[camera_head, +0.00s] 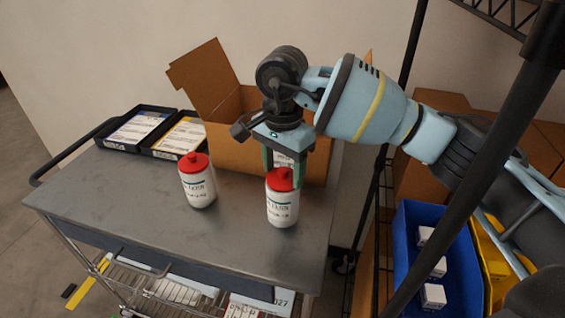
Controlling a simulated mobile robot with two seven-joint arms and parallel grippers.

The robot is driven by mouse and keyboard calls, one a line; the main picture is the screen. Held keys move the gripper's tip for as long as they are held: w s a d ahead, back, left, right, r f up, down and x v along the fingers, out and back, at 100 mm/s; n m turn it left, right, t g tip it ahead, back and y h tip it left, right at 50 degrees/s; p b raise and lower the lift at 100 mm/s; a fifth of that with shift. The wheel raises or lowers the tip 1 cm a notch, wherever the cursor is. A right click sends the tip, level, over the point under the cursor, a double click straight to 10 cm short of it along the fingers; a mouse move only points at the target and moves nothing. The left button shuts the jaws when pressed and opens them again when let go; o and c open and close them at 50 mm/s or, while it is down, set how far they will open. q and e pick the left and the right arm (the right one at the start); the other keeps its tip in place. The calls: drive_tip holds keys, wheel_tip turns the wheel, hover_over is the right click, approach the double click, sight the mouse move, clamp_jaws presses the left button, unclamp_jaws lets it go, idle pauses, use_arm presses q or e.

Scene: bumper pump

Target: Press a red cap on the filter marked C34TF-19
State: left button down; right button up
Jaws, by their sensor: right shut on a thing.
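Two white filters with red caps stand upright on the grey cart top. The left filter (199,188) has its red cap (193,162) on and nothing touches it. The right filter (283,209) stands nearer the cart's right edge with a red cap (280,180) on its top. My right gripper (283,172) points down over the right filter, its fingers shut on that red cap. The print on both filters is too small to read surely, so I cannot tell which is C34TF-19. My left gripper is not in view.
An open cardboard box (232,129) stands behind the filters on the cart (130,195). Two black trays with labels (138,128) lie at the back left. A blue bin (408,262) with small white boxes and a yellow bin (490,249) are at right. The cart's front left is clear.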

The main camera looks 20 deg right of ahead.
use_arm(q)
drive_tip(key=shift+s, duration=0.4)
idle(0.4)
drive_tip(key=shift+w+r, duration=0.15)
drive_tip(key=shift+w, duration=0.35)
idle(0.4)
use_arm(e)
drive_tip(key=shift+f, duration=0.1)
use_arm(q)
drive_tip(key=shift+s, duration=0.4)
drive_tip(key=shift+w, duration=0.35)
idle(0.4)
use_arm(e)
drive_tip(key=o, duration=1.2)
drive_tip(key=shift+o, duration=0.7)
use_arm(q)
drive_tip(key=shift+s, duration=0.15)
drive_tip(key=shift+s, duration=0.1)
